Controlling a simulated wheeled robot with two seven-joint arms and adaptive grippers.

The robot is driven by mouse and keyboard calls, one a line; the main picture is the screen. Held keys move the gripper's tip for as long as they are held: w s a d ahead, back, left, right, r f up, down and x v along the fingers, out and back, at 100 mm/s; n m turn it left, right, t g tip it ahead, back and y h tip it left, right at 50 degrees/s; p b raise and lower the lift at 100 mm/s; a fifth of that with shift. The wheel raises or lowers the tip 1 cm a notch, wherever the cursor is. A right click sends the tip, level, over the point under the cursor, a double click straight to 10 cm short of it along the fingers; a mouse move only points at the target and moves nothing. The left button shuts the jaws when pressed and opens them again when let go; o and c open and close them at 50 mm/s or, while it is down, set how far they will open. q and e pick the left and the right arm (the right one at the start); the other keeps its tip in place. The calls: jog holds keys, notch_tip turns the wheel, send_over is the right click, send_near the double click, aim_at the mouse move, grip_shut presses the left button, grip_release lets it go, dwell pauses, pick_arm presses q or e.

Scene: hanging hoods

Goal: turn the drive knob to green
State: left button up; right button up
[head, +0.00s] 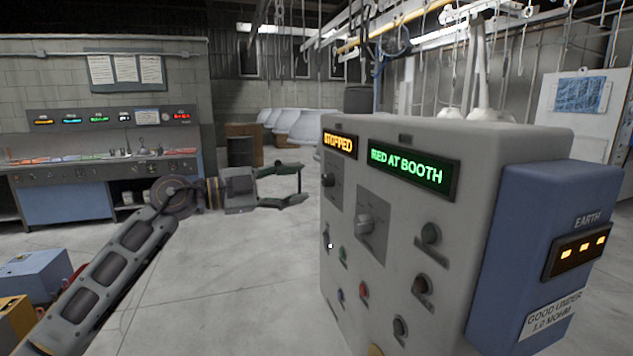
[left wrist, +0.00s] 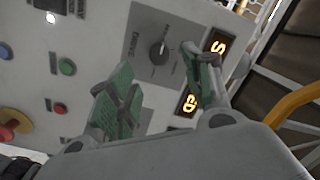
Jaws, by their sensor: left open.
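The drive knob (head: 328,181) is a dark dial on a grey plate, on the front of a grey cabinet (head: 480,135). It sits under an amber STOPPED display (head: 339,143). In the left wrist view the knob (left wrist: 158,50) shows beside the word DRIVE, with a pale pointer mark. No green mark around it can be made out. My left gripper (head: 299,186) is open and empty, left of the cabinet front and roughly level with the knob. In the left wrist view its green-padded fingers (left wrist: 160,82) are spread below the knob, apart from it. My right gripper is not in view.
Several buttons lie lower on the panel, including a red one (head: 363,290). A blue EARTH box (head: 545,250) juts from the right side.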

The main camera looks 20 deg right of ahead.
aim_at(323, 180)
pick_arm(q)
jog(key=d, duration=0.4)
jog(key=shift+w+d, duration=0.15)
jog(key=shift+w, duration=0.1)
jog(key=shift+w+d, duration=0.1)
jog(key=shift+d, duration=0.75)
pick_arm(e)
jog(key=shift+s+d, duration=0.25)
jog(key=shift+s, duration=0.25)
pick_arm(q)
jog(key=shift+c, duration=0.3)
